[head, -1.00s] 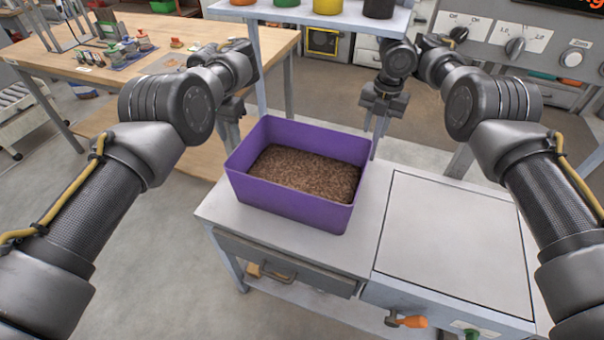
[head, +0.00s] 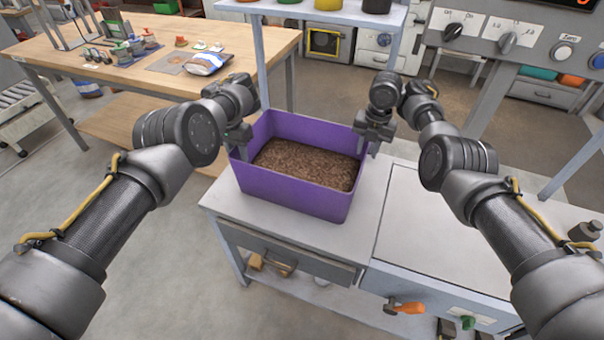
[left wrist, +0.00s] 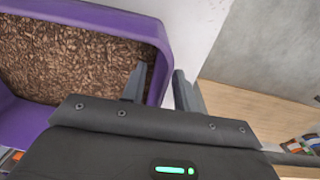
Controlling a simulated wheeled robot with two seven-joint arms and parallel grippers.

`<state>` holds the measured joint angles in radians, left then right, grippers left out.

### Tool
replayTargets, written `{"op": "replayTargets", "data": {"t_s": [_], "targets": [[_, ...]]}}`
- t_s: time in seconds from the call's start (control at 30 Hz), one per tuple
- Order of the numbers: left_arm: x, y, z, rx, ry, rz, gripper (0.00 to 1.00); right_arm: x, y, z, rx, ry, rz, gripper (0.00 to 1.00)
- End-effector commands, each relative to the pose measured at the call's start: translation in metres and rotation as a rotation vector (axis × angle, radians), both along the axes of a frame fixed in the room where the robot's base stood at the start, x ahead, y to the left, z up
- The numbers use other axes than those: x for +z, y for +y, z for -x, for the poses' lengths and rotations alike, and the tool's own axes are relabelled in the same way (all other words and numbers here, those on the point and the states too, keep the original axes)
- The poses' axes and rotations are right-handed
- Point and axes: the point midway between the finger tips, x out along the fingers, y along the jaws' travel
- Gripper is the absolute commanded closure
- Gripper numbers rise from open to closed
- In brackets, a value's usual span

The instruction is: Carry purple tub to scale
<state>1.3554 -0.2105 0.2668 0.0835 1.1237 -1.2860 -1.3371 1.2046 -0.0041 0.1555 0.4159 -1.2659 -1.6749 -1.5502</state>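My left gripper (head: 237,143) is at the tub's left wall. In the left wrist view my left gripper (left wrist: 160,85) is open, with one finger inside the tub (left wrist: 153,30) and one outside, the rim between them. My right gripper (head: 369,143) is at the tub's right wall, its fingers apart astride the rim. A flat pale plate (head: 460,220) lies right of the tub; I cannot tell for sure that it is the scale.
A control panel with knobs (head: 508,42) stands at the back right. A shelf with several coloured containers (head: 330,13) is behind the tub. A wooden bench (head: 150,75) is at the back left. An orange handle (head: 408,307) sticks out below the plate.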

Motion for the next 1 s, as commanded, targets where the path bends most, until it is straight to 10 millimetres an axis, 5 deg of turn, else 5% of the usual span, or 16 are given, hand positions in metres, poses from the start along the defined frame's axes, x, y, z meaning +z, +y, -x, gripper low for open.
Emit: {"op": "replayTargets", "data": {"t_s": [0.5,0.73,1.0], "targets": [[-0.0147,-0.0001,0.0001,0.0,0.0,-0.001,0.7,-0.0145,0.0008,-0.0012,0.0,-0.002,0.001,0.7],[-0.0146,-0.0004,0.0,-0.001,0.0,-0.001,0.99,-0.0144,0.0005,-0.0012,-0.001,-0.002,0.001,0.99],[-0.0147,-0.0002,0.0002,0.0,0.0,-0.001,1.0,-0.0145,0.0005,-0.0012,-0.001,-0.002,0.001,1.0]]}}
